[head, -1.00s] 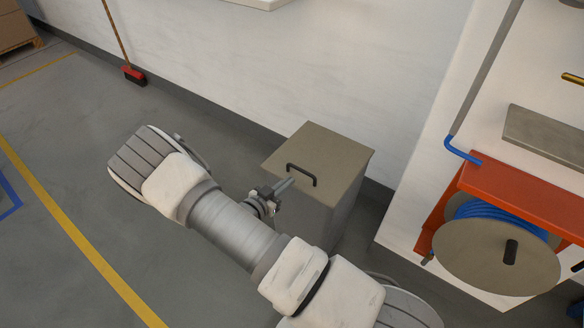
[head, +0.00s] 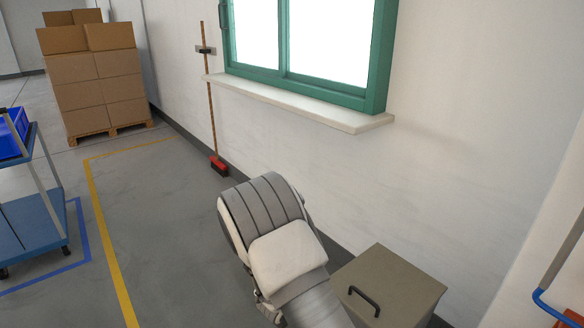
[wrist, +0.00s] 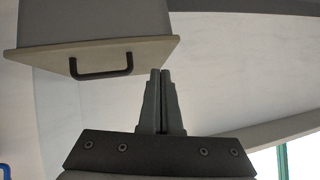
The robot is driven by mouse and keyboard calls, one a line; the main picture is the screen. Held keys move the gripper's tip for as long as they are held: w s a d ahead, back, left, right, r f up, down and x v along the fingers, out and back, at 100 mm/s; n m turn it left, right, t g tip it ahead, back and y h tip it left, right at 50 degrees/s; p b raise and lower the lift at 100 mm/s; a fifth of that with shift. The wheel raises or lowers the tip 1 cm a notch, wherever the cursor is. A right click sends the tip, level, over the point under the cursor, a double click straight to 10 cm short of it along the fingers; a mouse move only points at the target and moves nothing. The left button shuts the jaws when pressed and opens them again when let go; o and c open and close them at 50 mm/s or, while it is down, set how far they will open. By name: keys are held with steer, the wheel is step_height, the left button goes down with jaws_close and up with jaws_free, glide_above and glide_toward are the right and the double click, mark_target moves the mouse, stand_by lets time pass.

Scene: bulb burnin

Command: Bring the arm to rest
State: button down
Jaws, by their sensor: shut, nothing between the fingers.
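My gripper (wrist: 160,74) shows in the wrist view with its two dark fingers together and nothing between them. In that view the floor is at the top, and a box with a tan lid and a black handle (wrist: 101,66) is to the upper left of the fingertips, apart from them. In the head view my arm reaches in from the bottom, its grey and white links beside the lidded box (head: 400,285). The gripper itself is hidden in the head view.
Stacked cartons (head: 100,85) stand on a pallet at the far left. A blue cart (head: 30,215) stands at the left edge. The floor between cart and wall is clear.

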steer(key=s+a+r+n+y, duration=0.2)
steer(key=r+n+y, duration=0.15)
steer(key=r, duration=0.85)
steer(key=s+a+r+n+y, duration=0.25)
steer(key=r+y, duration=0.25)
steer(key=r, duration=0.7)
steer(key=s+d+r+n+g+h, duration=0.1)
steer(key=s+d+r, duration=0.25)
steer(key=s, duration=0.55)
steer(key=s+d+r+n+g+p, duration=0.1)
steer(key=s+d+r+n, duration=0.2)
steer(key=s, duration=0.5)
steer(key=s+d+r+g+h, duration=0.1)
steer(key=s+d+r, duration=0.25)
steer(key=s, duration=0.55)
step_height(320, 180, up, 22)
steer(key=p, duration=2.2)
steer(key=shift+w+d+f, duration=0.15)
steer(key=shift+w+d, duration=0.05)
steer(key=shift+w, duration=0.2)
